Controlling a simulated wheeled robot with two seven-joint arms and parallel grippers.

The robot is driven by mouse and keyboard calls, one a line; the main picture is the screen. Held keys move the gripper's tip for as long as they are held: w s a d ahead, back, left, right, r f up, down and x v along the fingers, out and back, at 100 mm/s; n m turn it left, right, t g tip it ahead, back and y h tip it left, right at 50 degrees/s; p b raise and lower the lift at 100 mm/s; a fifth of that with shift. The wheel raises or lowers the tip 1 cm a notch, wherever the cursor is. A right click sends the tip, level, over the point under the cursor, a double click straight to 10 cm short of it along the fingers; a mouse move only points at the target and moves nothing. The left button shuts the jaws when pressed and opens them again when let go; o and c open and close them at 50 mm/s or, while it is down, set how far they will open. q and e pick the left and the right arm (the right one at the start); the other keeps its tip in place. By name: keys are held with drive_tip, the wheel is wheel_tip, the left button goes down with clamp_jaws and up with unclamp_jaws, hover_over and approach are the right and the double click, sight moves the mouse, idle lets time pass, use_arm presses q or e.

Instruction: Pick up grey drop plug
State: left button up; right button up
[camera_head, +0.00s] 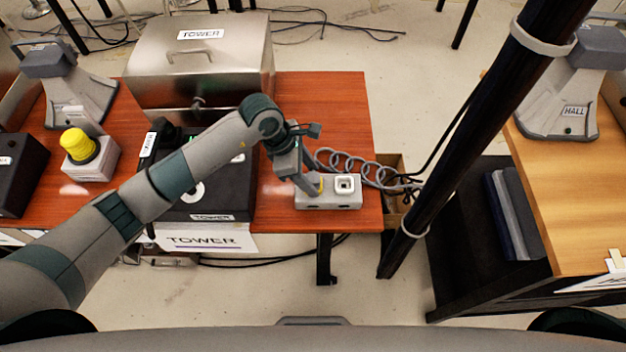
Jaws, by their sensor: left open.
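My left gripper (308,164) is open at the right end of the red-brown table, with one finger low over the left part of a small grey socket box (329,202). The box has a yellow-edged spot at its left, partly behind that finger, and a white square socket (344,184) at its right. A coiled grey cord (360,168) runs behind the box toward the right. I cannot make out the grey drop plug clearly; the gripper may hide it. My right gripper is out of view.
A yellow knob (78,145) is at the left. A black post (470,130) rises right of the table, before the lighter table (570,200).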

sight(317, 177)
use_arm(q)
drive_tip(key=c, duration=1.2)
drive_tip(key=shift+o, duration=0.2)
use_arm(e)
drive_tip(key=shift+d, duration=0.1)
use_arm(q)
drive_tip(key=shift+r, duration=0.1)
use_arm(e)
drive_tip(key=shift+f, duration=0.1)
